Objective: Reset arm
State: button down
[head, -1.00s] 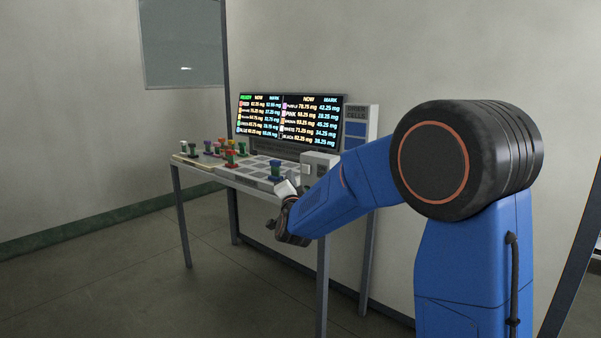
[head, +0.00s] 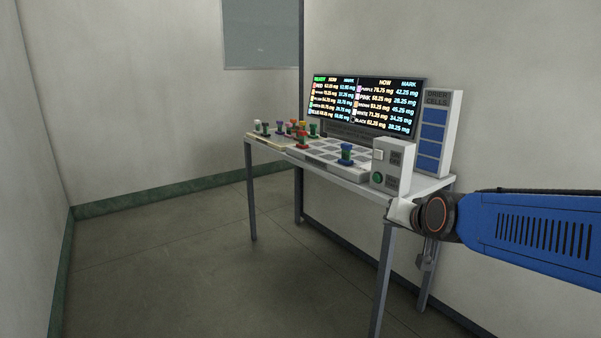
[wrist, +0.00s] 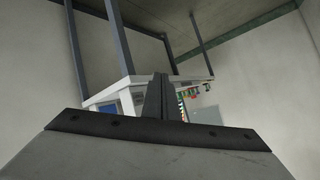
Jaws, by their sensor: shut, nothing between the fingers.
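My gripper (wrist: 160,80) shows in the wrist view with its two dark fingers together and nothing between them. In the head view my blue arm (head: 535,235) reaches in from the right, and its end is at the near right corner of the table (head: 348,186). I cannot tell whether the arm touches the table there. In the wrist view the table (wrist: 125,92) appears upside down beyond the fingers, which hide part of it.
The table carries a lit screen (head: 368,105), a grey box with a green button (head: 377,178), a panel of blue cells (head: 433,135), a blue-and-green piece (head: 346,153) and several coloured pieces at the left. The floor (head: 180,265) left of the table is clear.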

jog(key=s+d+f+n+g, duration=0.1)
jog(key=s+d+f+g, duration=0.1)
jog(key=s, duration=0.7)
jog(key=s+d+f+n+g+h, duration=0.1)
jog(key=s+d+f+g, duration=0.1)
jog(key=s+f, duration=0.3)
jog(key=s+d+f+n+g, duration=0.1)
jog(key=s+f+g, duration=0.1)
jog(key=s, duration=1.2)
jog(key=shift+d+f+n+g+h, duration=0.3)
jog(key=shift+d+f+n, duration=0.1)
jog(key=shift+f, duration=0.25)
jog(key=shift+w, duration=0.1)
